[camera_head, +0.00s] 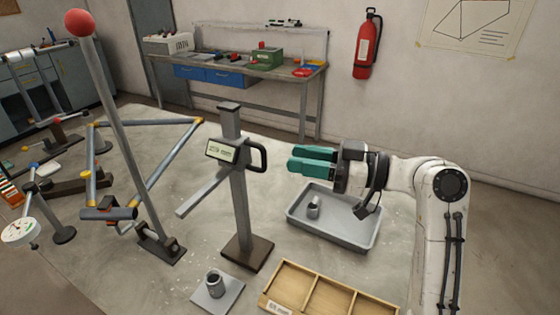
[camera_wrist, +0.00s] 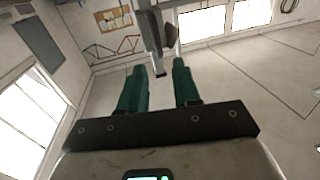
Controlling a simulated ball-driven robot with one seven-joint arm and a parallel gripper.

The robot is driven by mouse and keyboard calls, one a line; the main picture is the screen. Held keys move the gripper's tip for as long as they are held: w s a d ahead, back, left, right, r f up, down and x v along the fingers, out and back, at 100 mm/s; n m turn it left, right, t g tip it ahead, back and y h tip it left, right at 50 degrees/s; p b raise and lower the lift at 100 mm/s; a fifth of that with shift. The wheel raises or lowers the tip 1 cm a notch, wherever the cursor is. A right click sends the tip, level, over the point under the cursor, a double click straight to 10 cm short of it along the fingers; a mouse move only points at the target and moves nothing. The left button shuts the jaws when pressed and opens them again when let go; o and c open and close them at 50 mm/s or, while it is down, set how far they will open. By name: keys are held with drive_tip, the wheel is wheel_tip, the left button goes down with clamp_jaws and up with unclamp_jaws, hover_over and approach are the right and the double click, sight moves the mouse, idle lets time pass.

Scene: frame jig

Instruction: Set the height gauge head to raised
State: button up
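The height gauge is a grey column (camera_head: 240,205) on a dark base (camera_head: 247,253). Its head (camera_head: 222,151), with a small display, sits on the upper part of the column, a little below the top. A grey measuring arm (camera_head: 200,194) reaches left from it, and a black loop handle (camera_head: 258,157) sticks out right. My gripper (camera_head: 291,159), with teal fingers, points left toward the handle, apart from it in the picture. In the wrist view, my gripper (camera_wrist: 160,72) is open and empty, with part of the gauge (camera_wrist: 150,40) beyond the gap.
A grey tray (camera_head: 345,238) with a metal part lies below my gripper. A wooden divided box (camera_head: 325,291) and a plate with a metal part (camera_head: 215,290) are in front. A tilted rod with a red ball (camera_head: 79,22) and a pipe frame (camera_head: 175,160) stand left.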

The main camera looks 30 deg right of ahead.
drive_tip(key=shift+v, duration=1.25)
